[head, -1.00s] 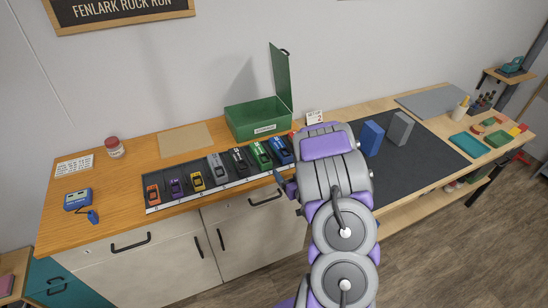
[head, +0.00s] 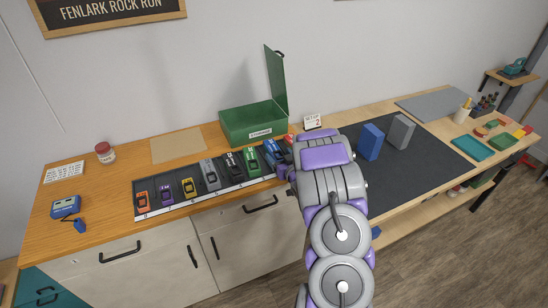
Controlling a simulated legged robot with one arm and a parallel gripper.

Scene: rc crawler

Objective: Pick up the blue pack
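Several small car-like items stand in a row on a dark strip. A blue one (head: 272,152) is near the right end, beside a green one (head: 250,159). An upright blue block (head: 370,142) stands on the dark mat (head: 410,167). I cannot tell which blue thing is the pack. My grey and purple arm reaches up from the bottom of the head view. Only a small part of my gripper (head: 284,172) shows at the arm's left edge, just below the blue item. Its fingers are mostly hidden, and I see nothing held.
A green box (head: 253,123) with its lid raised stands behind the row. A grey block (head: 399,132) stands beside the blue block. A small blue device (head: 66,207) and a red-lidded jar (head: 105,153) are at left. The mat's front part is clear.

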